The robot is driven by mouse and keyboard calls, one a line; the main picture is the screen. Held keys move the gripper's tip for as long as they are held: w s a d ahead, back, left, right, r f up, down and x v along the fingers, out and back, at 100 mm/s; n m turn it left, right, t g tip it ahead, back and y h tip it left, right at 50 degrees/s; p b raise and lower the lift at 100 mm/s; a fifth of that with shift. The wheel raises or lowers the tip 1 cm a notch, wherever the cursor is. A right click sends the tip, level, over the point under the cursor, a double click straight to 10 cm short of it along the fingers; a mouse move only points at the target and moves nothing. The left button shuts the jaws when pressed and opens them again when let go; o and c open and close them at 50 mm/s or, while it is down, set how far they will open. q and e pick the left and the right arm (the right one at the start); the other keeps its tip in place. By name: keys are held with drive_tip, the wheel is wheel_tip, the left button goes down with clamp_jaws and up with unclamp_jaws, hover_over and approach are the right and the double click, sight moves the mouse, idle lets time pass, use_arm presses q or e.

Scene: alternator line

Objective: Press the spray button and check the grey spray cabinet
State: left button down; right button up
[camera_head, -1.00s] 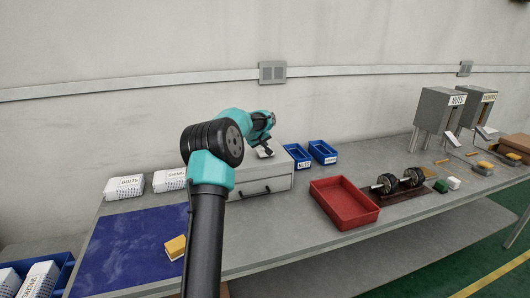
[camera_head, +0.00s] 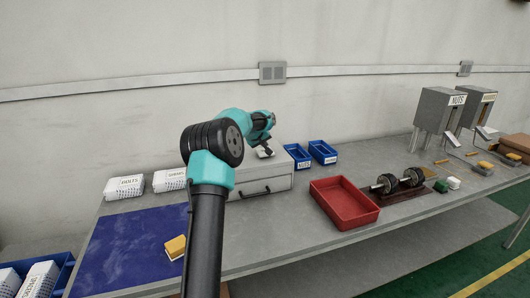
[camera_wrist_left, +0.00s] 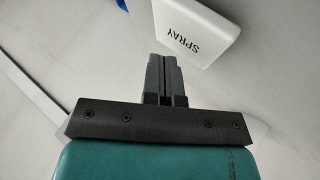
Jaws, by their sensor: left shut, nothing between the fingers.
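The grey cabinet (camera_head: 262,187) with a dark handle on its closed front stands on the bench, partly hidden behind my left arm. My left gripper (camera_head: 265,151) is over the cabinet's top. In the left wrist view its fingers (camera_wrist_left: 167,62) are shut together with nothing between them. My right gripper is not in view.
Two blue bins (camera_head: 311,154) stand right of the cabinet. A red tray (camera_head: 345,203) and a dark rotor part (camera_head: 398,181) are further right. A blue mat (camera_head: 130,250) with a yellow block (camera_head: 175,247) lies at left. White baskets (camera_head: 124,187) stand behind the mat.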

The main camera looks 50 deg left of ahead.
use_arm(q)
drive_tip(key=shift+f, duration=0.2)
idle(0.3)
drive_tip(key=shift+f, duration=0.25)
drive_tip(key=shift+f, duration=0.85)
idle(1.1)
drive_tip(key=shift+r, duration=1.3)
drive_tip(key=shift+r, duration=2.5)
